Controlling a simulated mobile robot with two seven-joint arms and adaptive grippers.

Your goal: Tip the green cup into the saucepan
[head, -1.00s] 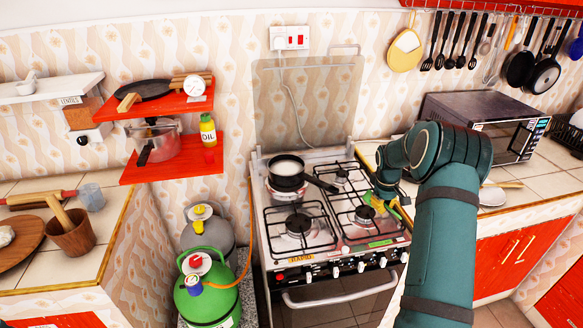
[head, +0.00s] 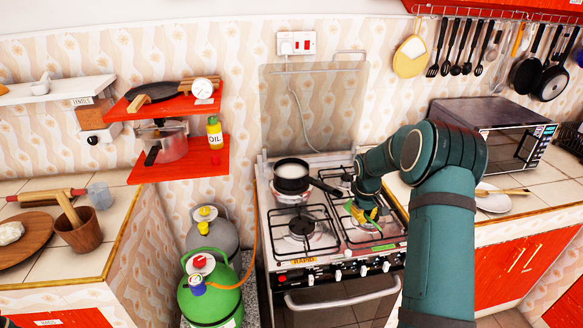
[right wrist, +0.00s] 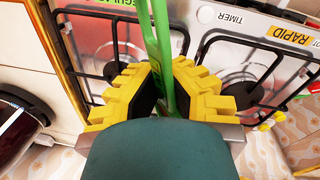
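The black saucepan (head: 292,185) stands on the back left burner in the head view. It has something white inside, and its handle points right, toward my right arm. My right gripper (head: 362,215), with yellow fingers, is over the right side of the stove, to the right of and in front of the saucepan. In the right wrist view the fingers (right wrist: 160,95) are closed around a narrow green part, which I take for the green cup (right wrist: 167,75). Most of the cup's shape is hidden by the fingers, and its contents do not show. My left gripper is out of view.
The stove's front left burner (head: 302,225) is bare. A microwave (head: 500,125) and a plate (head: 493,202) are on the right counter. A green gas cylinder (head: 210,300) stands left of the stove. Red shelves (head: 195,165) hang on the wall.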

